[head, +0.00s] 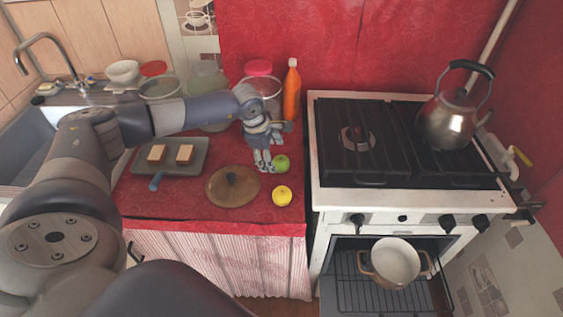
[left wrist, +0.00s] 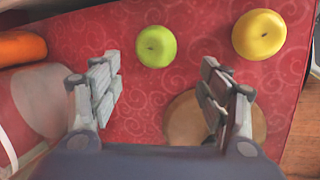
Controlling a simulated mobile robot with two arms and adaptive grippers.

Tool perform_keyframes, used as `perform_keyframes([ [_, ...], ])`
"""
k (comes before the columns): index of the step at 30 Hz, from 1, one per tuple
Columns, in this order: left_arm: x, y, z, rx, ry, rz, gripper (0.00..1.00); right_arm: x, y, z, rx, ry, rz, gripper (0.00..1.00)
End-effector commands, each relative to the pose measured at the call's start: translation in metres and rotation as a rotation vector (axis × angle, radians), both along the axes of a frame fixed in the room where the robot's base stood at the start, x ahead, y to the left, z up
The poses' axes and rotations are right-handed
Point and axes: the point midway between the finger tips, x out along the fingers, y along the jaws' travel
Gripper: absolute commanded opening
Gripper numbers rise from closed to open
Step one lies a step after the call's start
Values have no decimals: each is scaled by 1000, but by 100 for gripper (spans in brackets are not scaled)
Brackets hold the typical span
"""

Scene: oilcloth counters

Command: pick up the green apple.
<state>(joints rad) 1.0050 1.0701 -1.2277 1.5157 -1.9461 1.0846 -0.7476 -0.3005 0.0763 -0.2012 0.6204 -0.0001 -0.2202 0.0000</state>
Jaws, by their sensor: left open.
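The green apple (head: 282,163) sits on the red oilcloth counter (head: 200,212), near the stove's left side. In the left wrist view the green apple (left wrist: 156,46) lies ahead of the fingers, in line with the gap between them. My left gripper (head: 264,165) is just left of the apple in the head view, pointing down. It also shows in the left wrist view (left wrist: 160,92), with its fingers wide apart and nothing between them. My right gripper is not in view.
A yellow fruit (head: 282,196) lies close to the apple; a brown round lid (head: 233,186) lies to its left. An orange bottle (head: 291,92) stands behind. A tray (head: 200,152) holds bread slices. The stove (head: 322,185) borders the counter on the right.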

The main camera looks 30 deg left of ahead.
Motion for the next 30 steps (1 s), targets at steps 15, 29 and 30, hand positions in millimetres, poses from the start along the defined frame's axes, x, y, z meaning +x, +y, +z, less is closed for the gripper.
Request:
perform_keyframes([
  [15, 26, -12, -43, -3, 1, 0, 70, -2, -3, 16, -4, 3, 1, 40],
  [29, 30, -11, -54, -3, -1, -1, 59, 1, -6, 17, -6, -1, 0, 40],
  [30, 30, -11, -54, -3, -1, -1, 50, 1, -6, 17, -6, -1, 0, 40],
])
